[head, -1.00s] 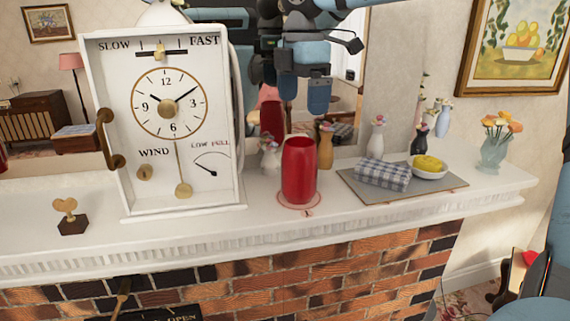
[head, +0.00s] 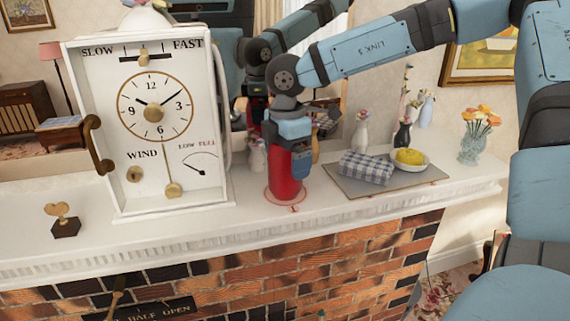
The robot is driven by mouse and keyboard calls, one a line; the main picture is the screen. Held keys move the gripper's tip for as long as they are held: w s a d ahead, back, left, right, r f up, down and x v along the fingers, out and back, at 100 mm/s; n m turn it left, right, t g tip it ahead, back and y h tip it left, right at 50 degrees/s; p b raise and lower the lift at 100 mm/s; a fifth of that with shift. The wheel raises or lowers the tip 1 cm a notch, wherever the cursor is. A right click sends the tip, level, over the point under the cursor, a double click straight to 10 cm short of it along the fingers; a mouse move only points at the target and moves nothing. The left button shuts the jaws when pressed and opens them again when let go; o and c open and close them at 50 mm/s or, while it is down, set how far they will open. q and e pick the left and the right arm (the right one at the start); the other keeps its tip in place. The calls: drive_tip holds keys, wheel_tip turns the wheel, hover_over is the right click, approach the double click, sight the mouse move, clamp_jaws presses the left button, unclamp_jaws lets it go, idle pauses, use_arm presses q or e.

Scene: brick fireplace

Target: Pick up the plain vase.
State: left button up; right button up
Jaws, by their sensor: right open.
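The plain vase is a red, smooth, upright cylinder (head: 285,188) on the white mantel, just right of the clock. A thin red ring surrounds its foot. My right gripper (head: 287,165) points down over the vase, its arm coming in from the right. Its jaws are open, with one blue finger in front of the vase's right side. The other finger is not clearly visible. The gripper hides the vase's top, and I cannot tell whether it touches the vase. My left gripper is not in view.
The white clock (head: 145,190) stands close on the left. To the right, a grey mat (head: 350,190) holds a checked cloth (head: 366,168) and a bowl (head: 418,165). Small flower vases stand behind, and a glass vase (head: 472,148) farther right. A mirror behind reflects my arm.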

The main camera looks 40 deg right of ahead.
drive_tip(key=shift+s, duration=0.1)
drive_tip(key=shift+a, duration=0.1)
drive_tip(key=c, duration=0.3)
drive_tip(key=shift+r, duration=0.1)
drive_tip(key=c, duration=0.9)
drive_tip(key=shift+r, duration=0.1)
